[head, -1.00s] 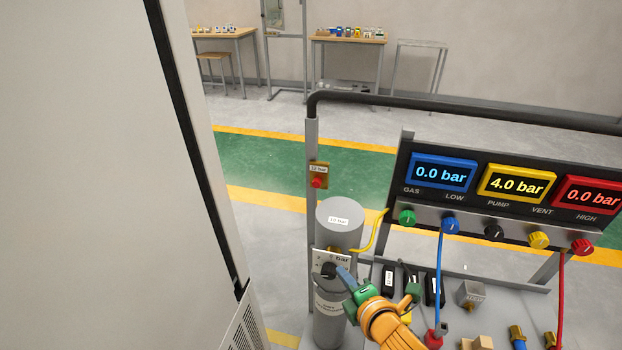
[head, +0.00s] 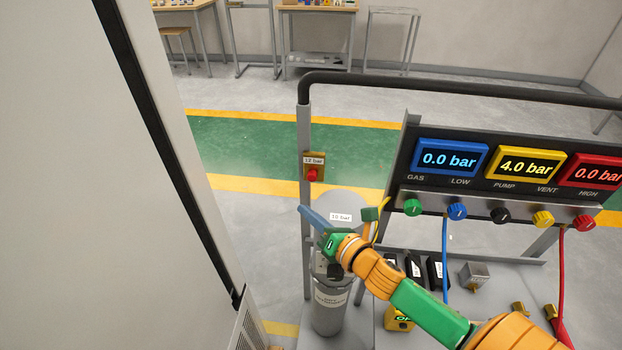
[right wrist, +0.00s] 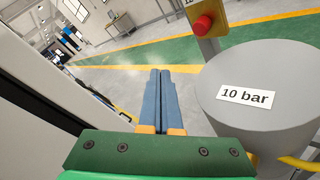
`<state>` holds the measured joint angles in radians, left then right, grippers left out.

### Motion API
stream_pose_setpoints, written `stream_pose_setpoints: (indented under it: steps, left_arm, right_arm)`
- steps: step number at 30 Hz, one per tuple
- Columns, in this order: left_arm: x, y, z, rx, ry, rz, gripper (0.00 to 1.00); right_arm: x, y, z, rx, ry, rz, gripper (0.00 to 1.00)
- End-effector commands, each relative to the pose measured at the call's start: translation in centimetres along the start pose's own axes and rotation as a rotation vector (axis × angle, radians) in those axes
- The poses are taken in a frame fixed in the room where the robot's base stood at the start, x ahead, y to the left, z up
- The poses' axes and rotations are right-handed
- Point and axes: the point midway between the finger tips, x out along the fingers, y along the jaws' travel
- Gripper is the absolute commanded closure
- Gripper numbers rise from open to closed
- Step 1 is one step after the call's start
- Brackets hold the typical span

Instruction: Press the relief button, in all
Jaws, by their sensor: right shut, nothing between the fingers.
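A red button (head: 312,174) sits on a small yellow box (head: 314,159) marked "12 bar", fixed to a grey upright post. The red button also shows at the top of the right wrist view (right wrist: 202,25), right of and beyond the fingertips. My right gripper (head: 304,211) is shut and empty, its blue fingers pointing up and left in the head view, beside the grey cylinder's top. In the head view its tips appear a little below the button, apart from it. The closed fingers (right wrist: 161,74) lie side by side in the wrist view. My left gripper is not in view.
The grey cylinder (head: 328,316), labelled "10 bar" on top, stands below the button, partly hidden by my arm. A panel (head: 488,190) with displays, knobs and hoses is at right. A tall pale cabinet (head: 90,200) fills the left. A dark rail (head: 450,88) runs above.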

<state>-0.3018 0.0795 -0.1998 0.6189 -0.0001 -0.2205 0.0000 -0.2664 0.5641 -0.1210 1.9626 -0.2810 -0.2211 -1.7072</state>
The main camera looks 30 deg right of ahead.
Motion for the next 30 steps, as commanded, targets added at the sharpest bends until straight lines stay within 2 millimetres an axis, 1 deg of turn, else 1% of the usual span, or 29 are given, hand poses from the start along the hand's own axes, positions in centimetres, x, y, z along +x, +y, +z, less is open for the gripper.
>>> stream_pose_setpoints:
  steps: [3, 5, 9, 15, 21, 30]
  left_arm:
    - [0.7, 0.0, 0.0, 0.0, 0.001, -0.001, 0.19]
    - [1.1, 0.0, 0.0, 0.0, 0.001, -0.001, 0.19]
    - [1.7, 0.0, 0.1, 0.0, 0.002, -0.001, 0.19]
    - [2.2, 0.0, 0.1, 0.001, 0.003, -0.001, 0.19]
    - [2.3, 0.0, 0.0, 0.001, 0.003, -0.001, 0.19]
    - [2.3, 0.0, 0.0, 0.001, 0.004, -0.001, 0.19]
  right_arm:
    - [1.3, -1.1, 0.9, -0.004, -0.004, -0.002, 1.0]
    - [1.9, -1.6, 1.2, -0.003, -0.002, 0.0, 1.0]
    - [3.3, -2.6, 2.4, -0.003, -0.004, -0.002, 1.0]
    - [4.7, -3.5, 3.4, 0.0, -0.002, -0.001, 1.0]
    - [5.1, -3.8, 3.8, 0.001, -0.002, -0.002, 1.0]
    - [5.1, -3.8, 3.8, 0.002, -0.001, -0.002, 1.0]
